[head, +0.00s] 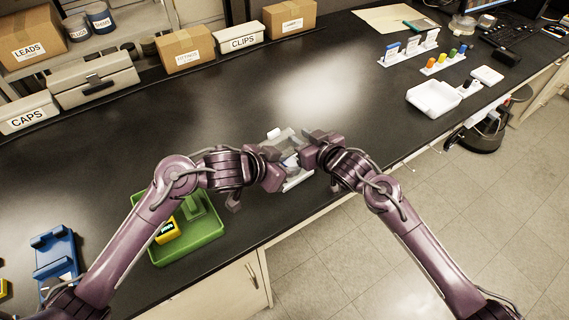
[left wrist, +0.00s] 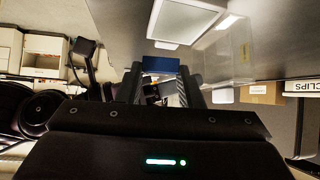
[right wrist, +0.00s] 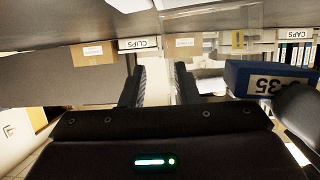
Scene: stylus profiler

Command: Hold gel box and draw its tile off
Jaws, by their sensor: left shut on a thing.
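My left gripper (head: 276,166) is shut on a dark blue box, which I take for the gel box (right wrist: 265,80). The box carries a white label reading "35", upside down in the right wrist view. It also shows between the left fingers in the left wrist view (left wrist: 160,65). In the head view the grippers mostly cover it. My right gripper (head: 310,147) faces it from the right, close by. In the right wrist view the right fingers (right wrist: 160,85) are apart with nothing visible between them. I cannot make out the tile.
A pale plate (left wrist: 185,20) with a clear panel (left wrist: 228,50) stands on the bench close to the grippers. A green tray (head: 205,240) with a yellow device (head: 166,232) lies at front left. A white open case (head: 434,98) is at right. Boxes line the back; mid-bench is clear.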

